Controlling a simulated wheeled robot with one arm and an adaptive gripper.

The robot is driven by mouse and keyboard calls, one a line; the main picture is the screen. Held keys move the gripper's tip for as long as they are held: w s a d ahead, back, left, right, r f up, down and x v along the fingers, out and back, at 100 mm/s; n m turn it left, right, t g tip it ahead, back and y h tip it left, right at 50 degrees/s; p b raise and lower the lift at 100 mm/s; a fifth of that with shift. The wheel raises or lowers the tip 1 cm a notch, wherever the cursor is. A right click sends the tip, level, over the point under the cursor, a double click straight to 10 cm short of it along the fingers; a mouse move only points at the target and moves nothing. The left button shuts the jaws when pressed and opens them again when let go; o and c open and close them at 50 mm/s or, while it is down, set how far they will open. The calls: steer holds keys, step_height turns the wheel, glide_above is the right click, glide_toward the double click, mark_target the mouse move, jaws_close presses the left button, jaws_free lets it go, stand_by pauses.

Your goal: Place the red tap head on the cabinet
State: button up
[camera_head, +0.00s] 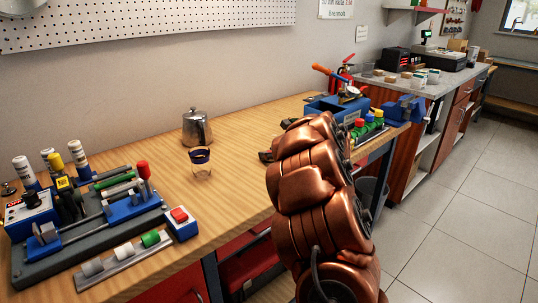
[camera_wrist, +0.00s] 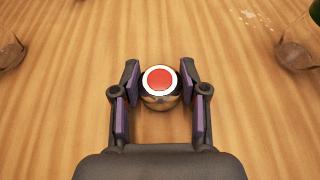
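The red tap head (camera_wrist: 160,82), a round chrome piece with a white-ringed red top, shows in the wrist view. It sits between the fingertips of my gripper (camera_wrist: 160,78). Both fingers lean inward and appear closed against its sides, over the wooden bench. Whether its underside touches the wood is hidden. In the head view my copper arm hides the tap head and most of the gripper. The likely cabinet (camera_head: 404,158), with red panels and a grey top, stands beyond the bench at the right.
The wooden bench (camera_head: 240,137) bears a steel pot (camera_head: 196,127), a small glass (camera_head: 201,170) and a blue-grey fixture (camera_head: 130,208) at the left. A blue toolbox (camera_head: 322,108), bottles and a blue vise (camera_head: 405,108) stand at its far end. Tiled floor (camera_head: 460,215) is open at right.

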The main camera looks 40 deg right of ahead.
steer(key=o, duration=0.4)
steer(key=shift+r, duration=0.15)
steer(key=b+v, duration=0.1)
steer(key=v, duration=1.1)
